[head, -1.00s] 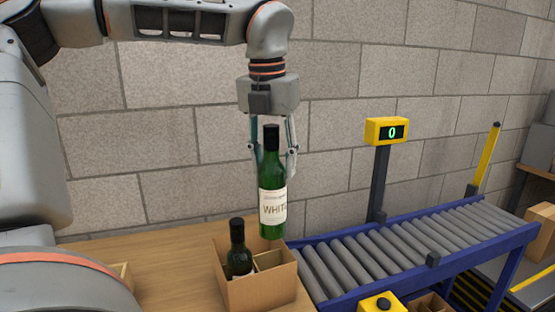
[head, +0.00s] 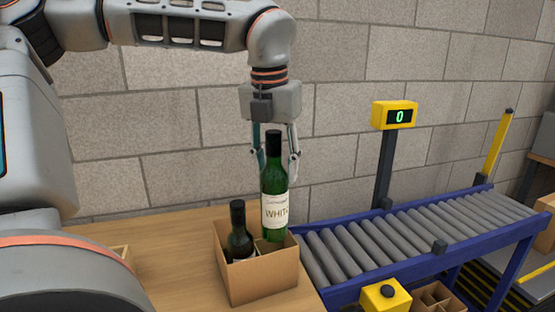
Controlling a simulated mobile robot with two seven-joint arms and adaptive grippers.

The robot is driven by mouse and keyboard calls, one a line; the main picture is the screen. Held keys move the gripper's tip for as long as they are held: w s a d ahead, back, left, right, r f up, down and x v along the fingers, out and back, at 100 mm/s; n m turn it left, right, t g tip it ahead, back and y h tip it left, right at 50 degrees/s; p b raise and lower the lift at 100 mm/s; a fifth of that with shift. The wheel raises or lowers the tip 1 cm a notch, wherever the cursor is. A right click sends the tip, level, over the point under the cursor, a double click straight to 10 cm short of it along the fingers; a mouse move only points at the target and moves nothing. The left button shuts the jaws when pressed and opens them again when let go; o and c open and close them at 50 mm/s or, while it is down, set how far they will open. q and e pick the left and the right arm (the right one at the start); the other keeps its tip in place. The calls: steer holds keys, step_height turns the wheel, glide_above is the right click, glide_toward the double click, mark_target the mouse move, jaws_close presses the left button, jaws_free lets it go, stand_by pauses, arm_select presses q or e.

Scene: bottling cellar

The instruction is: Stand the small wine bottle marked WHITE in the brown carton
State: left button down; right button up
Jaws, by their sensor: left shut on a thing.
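The green wine bottle marked WHITE (head: 274,208) is upright in my left gripper (head: 275,155). The gripper points down and is shut on the bottle's upper part. A dark bottle (head: 238,238) stands in the carton's left part. My right gripper is not in view.
The carton stands on a wooden table (head: 170,255) near its right edge. A blue roller conveyor (head: 420,235) runs beside it, with a yellow display reading 0 (head: 395,115). A yellow button box (head: 385,296) and another divided carton (head: 437,298) are at the front. A block wall is behind.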

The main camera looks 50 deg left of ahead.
arm_select(q)
steer(key=shift+f, duration=0.9)
steer(key=shift+f+b, duration=0.45)
steer(key=shift+f, duration=1.45)
steer(key=shift+f+b, duration=0.4)
steer(key=shift+f, duration=0.4)
steer(key=shift+f+b, duration=0.5)
steer(key=shift+f, duration=1)
steer(key=shift+f+b, duration=0.45)
steer(key=shift+f, duration=1.05)
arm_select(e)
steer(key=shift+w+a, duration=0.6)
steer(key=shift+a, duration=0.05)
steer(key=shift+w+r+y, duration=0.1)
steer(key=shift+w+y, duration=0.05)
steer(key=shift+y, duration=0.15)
